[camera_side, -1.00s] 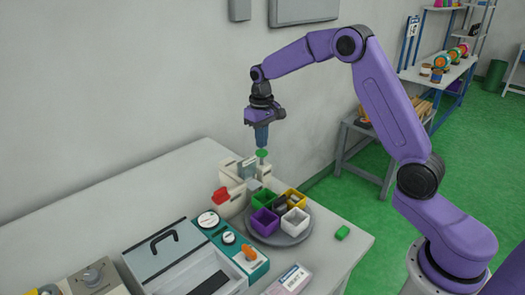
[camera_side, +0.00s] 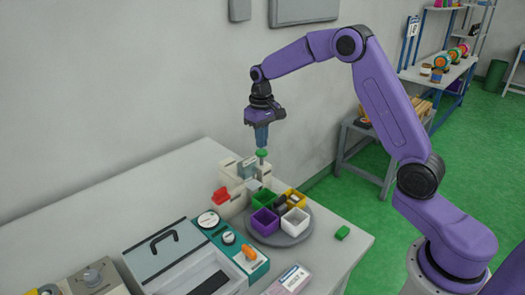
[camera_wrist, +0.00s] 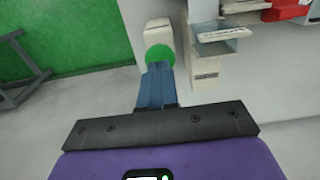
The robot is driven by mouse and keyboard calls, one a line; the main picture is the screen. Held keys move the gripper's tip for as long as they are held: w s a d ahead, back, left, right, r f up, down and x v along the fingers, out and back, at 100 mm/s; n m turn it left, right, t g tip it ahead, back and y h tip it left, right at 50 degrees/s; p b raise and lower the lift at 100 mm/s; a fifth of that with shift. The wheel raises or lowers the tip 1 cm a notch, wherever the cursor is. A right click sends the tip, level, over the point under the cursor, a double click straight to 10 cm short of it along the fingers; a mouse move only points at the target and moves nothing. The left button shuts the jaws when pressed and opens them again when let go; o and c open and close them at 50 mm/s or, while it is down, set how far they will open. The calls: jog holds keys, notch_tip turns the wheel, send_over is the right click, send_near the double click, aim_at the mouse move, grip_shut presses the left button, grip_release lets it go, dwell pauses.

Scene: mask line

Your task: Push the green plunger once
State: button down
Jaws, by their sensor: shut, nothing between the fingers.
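The green plunger (camera_side: 262,153) is a small round green cap on the cream machine (camera_side: 232,200) near the back right of the table. My gripper (camera_side: 261,146) points straight down just above the cap, with its fingers shut and nothing held. In the wrist view the green cap (camera_wrist: 160,56) shows right at the tips of my gripper (camera_wrist: 157,66), partly hidden behind them. I cannot tell whether the fingertips touch the cap.
A red part (camera_side: 220,195) sits on the machine's left side. A round grey tray (camera_side: 280,239) with colored bins stands in front. The wall is close behind.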

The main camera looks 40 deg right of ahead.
aim_at(262, 151)
jog(key=shift+f, duration=0.2)
jog(key=shift+f, duration=1.9)
jog(key=shift+r, duration=2.1)
